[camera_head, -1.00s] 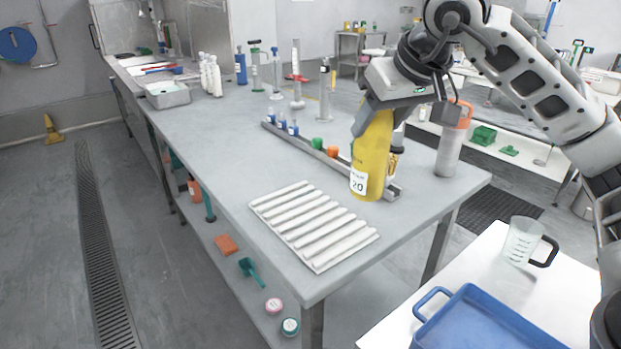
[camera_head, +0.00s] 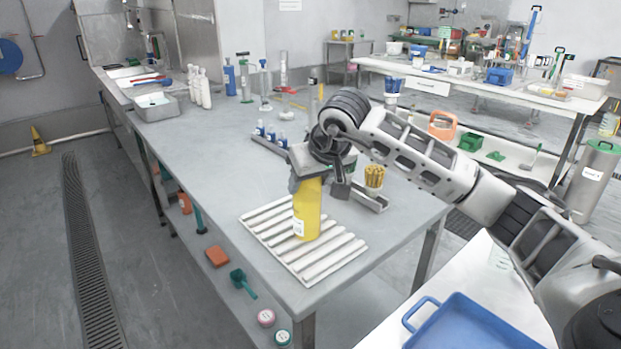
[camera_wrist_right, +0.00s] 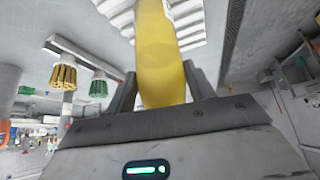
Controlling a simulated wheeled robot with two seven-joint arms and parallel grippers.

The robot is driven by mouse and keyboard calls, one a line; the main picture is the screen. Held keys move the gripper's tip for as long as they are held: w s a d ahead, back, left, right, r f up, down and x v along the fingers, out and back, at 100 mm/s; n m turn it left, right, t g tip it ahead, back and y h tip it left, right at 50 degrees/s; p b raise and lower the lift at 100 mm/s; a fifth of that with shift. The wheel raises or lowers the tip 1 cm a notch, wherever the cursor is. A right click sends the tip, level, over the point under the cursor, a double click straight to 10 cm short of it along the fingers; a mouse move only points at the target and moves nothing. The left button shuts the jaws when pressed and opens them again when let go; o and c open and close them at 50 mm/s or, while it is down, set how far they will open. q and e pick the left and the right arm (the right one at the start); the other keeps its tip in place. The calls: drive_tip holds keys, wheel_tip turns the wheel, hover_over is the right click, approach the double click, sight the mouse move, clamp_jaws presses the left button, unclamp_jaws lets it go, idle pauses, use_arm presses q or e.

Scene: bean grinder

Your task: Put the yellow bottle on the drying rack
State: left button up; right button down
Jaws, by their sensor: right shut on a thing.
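The yellow bottle (camera_head: 308,212) is upright over the white ribbed drying rack (camera_head: 337,258) on the steel table in the head view. Its base appears at the slats; I cannot tell whether it touches them. My right gripper (camera_head: 309,181) is shut on the bottle's upper part. The right wrist view shows the yellow bottle (camera_wrist_right: 160,60) between the two fingers (camera_wrist_right: 160,88), with the white rack slats (camera_wrist_right: 190,22) beyond it. My left gripper is not in view.
A metal rail (camera_head: 268,143) with small blue-capped bottles and brushes runs behind the rack. White bottles (camera_head: 201,88) stand at the back left. A blue tray (camera_head: 470,325) lies on the white table at front right. The steel table's left part is clear.

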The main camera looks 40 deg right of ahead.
drive_tip(key=shift+r, duration=0.1)
drive_tip(key=c, duration=0.6)
unclamp_jaws()
drive_tip(key=shift+f, duration=0.2)
drive_tip(key=shift+o, duration=0.2)
